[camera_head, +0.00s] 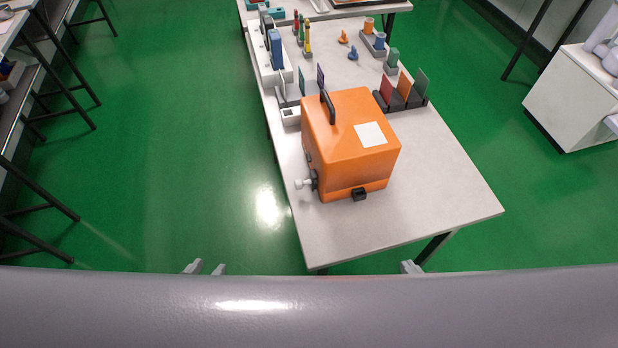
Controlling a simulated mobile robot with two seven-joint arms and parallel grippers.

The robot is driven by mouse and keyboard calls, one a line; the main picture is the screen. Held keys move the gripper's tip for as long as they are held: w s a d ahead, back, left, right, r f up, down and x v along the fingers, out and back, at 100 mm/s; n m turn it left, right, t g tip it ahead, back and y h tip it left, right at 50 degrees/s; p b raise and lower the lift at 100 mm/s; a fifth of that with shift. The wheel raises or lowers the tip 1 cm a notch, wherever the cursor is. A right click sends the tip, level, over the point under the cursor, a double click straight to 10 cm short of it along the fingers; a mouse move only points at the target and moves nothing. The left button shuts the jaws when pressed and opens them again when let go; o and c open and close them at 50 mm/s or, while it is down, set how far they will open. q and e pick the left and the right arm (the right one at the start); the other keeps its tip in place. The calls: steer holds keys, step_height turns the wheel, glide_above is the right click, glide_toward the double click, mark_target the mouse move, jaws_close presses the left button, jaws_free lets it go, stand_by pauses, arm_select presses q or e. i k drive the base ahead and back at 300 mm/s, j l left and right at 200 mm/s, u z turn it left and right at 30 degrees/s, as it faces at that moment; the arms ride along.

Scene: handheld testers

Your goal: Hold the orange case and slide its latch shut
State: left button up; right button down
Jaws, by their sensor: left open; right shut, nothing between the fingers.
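The orange case (345,160) stands upright on the pale table, with a dark handle (327,106) and a white label (370,134) on it. A small black fitting (359,194) sits low on its near side. A white knob (301,184) on a dark mount sticks out at its lower left; I cannot tell which of these is the latch or its state. My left gripper (206,267) is open and empty, left of the table and apart from the case. My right gripper (409,267) is shut and empty, by the table's near edge, also apart from the case.
The table (440,195) is clear to the right and in front of the case. Behind it stand a dark rack with coloured plates (404,92), a white holder with blue items (275,50) and small coloured pieces. A white cabinet (575,100) stands at right.

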mark_target(299, 183)
steer(key=i+j+z, duration=0.15)
steer(key=j+z, duration=0.85)
steer(key=j, duration=0.1)
